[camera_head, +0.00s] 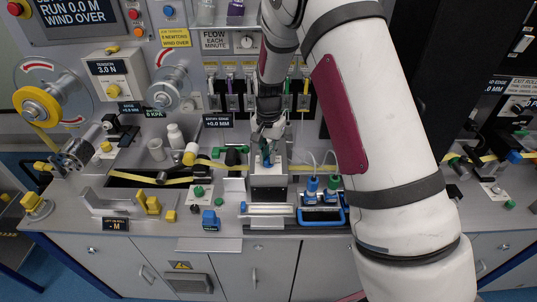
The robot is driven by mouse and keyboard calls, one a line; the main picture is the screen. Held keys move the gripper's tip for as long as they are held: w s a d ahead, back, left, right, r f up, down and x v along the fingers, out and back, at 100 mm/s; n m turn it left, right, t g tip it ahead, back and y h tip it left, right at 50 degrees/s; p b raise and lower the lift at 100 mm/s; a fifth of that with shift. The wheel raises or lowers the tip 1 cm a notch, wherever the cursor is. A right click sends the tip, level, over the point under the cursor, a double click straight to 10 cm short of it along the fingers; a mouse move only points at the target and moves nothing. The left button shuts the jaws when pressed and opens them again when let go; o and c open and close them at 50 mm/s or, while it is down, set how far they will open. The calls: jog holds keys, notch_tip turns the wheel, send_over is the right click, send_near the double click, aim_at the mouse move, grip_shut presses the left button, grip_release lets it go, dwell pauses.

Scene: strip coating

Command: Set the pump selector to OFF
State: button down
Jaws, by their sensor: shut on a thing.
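My arm reaches down from the top right, and my gripper (267,148) points down at the middle of the bench. Its fingers are shut on a small blue part (267,161) on top of a grey metal block (269,183). The fingers cover most of that part, so its shape and setting are hidden. I cannot read a label naming the pump selector. A green knob (198,190) on a pale plate stands to the left of the block, apart from my gripper. A dial (247,41) sits beside a "FLOW EACH MINUTE" sign on the back panel.
Yellow strip (220,165) runs across the bench through the block area. A blue tray (321,222) with blue and green capped bottles stands right of the block. A blue knobbed box (210,221) and yellow parts (149,203) lie to the left.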

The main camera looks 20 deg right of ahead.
jog(key=shift+n, duration=0.3)
jog(key=n+b, duration=0.1)
jog(key=n, duration=0.3)
jog(key=n+b, duration=0.1)
jog(key=n, duration=0.4)
jog(key=shift+a+n, duration=0.1)
jog(key=shift+n, duration=0.3)
jog(key=n, duration=0.5)
jog(key=shift+n, duration=2.3)
jog(key=c, duration=1.7)
grip_release()
jog(key=shift+o, duration=0.2)
